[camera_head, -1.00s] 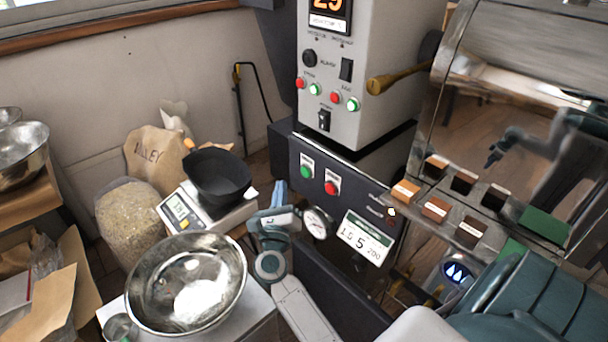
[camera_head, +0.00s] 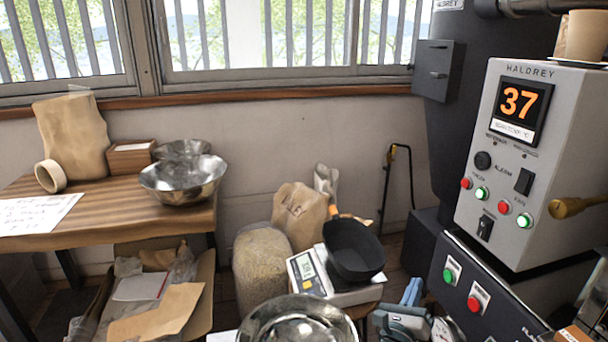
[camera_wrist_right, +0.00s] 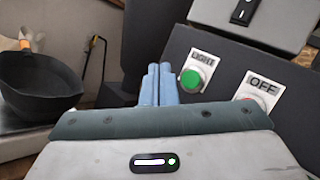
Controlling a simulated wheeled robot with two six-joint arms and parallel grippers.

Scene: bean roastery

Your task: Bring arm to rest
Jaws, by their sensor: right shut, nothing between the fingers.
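My right gripper (camera_head: 411,292) shows at the bottom of the head view, in front of the dark lower panel of the roaster. In the right wrist view its two blue fingers (camera_wrist_right: 159,84) are together with nothing between them. They point toward the panel, left of the green LIGHT button (camera_wrist_right: 191,81), and appear apart from it. The lower part of the right arm is cut off by the frame edge. My left gripper is not in view.
A black pan (camera_head: 354,252) sits on a scale (camera_head: 306,272) left of the gripper. A steel bowl (camera_head: 262,325) stands at the bottom. The roaster control box (camera_head: 497,228) is at right. A wooden table (camera_head: 120,212) with bowls stands at left.

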